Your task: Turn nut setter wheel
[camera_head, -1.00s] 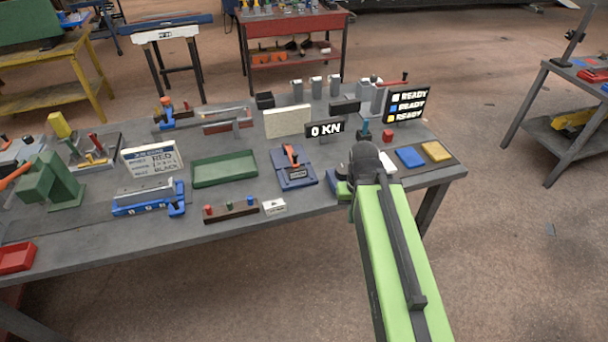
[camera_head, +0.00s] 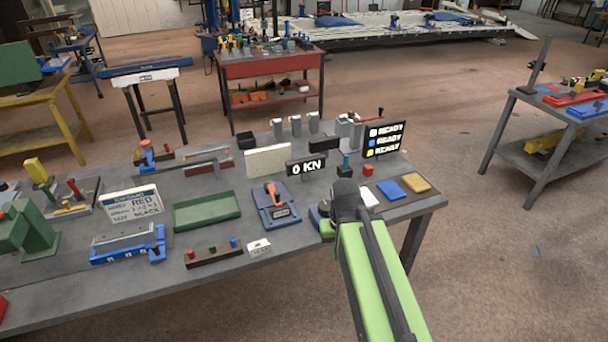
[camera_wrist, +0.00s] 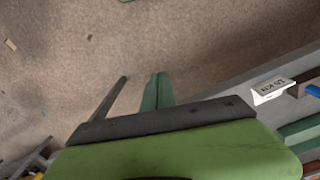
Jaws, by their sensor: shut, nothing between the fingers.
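I cannot make out a nut setter wheel for certain. A blue device with an orange-red handle (camera_head: 277,202) stands near the bench front. A blue base (camera_head: 318,215) lies to its right, partly hidden by my arm. A small teal upright tool (camera_head: 346,164) stands behind my wrist. My gripper (camera_wrist: 158,88) shows in the wrist view as two dark green fingers close together, shut and empty. They appear over the brown floor, clear of the bench edge.
The bench (camera_head: 240,275) holds a green tray (camera_head: 206,211), a "0 KN" display (camera_head: 306,168) and a READY board (camera_head: 384,139). A white label block (camera_head: 259,247) sits at the front edge. Blue (camera_head: 390,190) and yellow (camera_head: 415,182) pads lie right.

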